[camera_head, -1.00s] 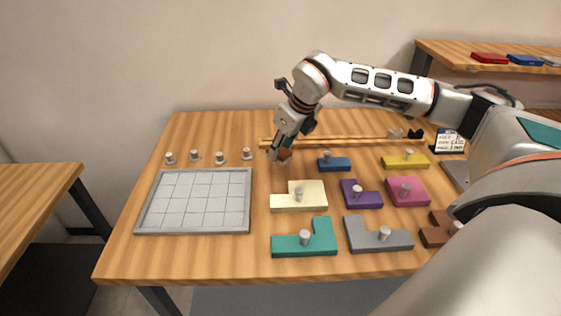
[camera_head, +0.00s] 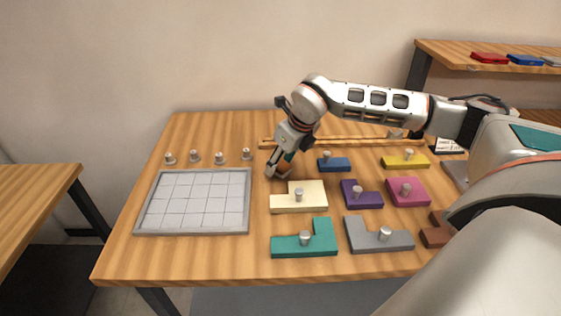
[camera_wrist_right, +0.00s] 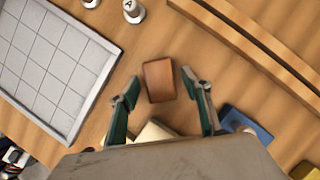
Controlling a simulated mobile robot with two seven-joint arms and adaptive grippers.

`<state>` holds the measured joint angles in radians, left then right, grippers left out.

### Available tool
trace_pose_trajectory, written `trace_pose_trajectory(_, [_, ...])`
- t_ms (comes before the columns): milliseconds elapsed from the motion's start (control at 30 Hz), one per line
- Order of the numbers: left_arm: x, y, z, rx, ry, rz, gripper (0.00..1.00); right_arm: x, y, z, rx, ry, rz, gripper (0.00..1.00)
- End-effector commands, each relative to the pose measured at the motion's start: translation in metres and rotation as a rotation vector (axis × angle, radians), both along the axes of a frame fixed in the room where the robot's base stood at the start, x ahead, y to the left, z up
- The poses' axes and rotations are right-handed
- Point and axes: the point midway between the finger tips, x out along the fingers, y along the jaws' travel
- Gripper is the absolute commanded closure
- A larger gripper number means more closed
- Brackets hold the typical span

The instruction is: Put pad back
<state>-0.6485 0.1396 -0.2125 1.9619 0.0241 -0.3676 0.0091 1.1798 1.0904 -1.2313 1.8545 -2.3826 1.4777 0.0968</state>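A small brown rectangular pad (camera_wrist_right: 159,81) lies on the table in the right wrist view. In the head view the pad is mostly or fully hidden by my right gripper. My right gripper (camera_head: 278,170) points down at the table between the grid tray and the rail. In the right wrist view its two fingers (camera_wrist_right: 159,88) are open, one on each side of the pad, with gaps showing on both sides. Whether the fingertips are at table height is hard to tell. My left gripper is not in view.
A grey grid tray (camera_head: 246,209) stands to the left, with several small knobbed stamps (camera_head: 220,154) behind it. A wooden rail (camera_head: 345,141) runs behind the gripper. Several knobbed blocks stand close by, including cream (camera_head: 284,204), blue (camera_head: 335,165) and purple (camera_head: 362,201) ones.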

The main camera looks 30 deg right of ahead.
Motion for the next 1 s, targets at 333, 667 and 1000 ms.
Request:
trace_pose_trajectory(333, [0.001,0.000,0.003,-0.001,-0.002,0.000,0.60,-0.001,-0.001,0.008,0.000,-0.001,0.000,0.52])
trace_pose_trajectory(667, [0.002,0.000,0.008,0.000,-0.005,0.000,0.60,-0.024,-0.006,0.064,0.000,-0.004,0.001,0.52])
trace_pose_trajectory(1000, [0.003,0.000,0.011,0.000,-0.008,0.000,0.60,-0.042,-0.010,0.109,0.000,-0.001,0.000,0.52])
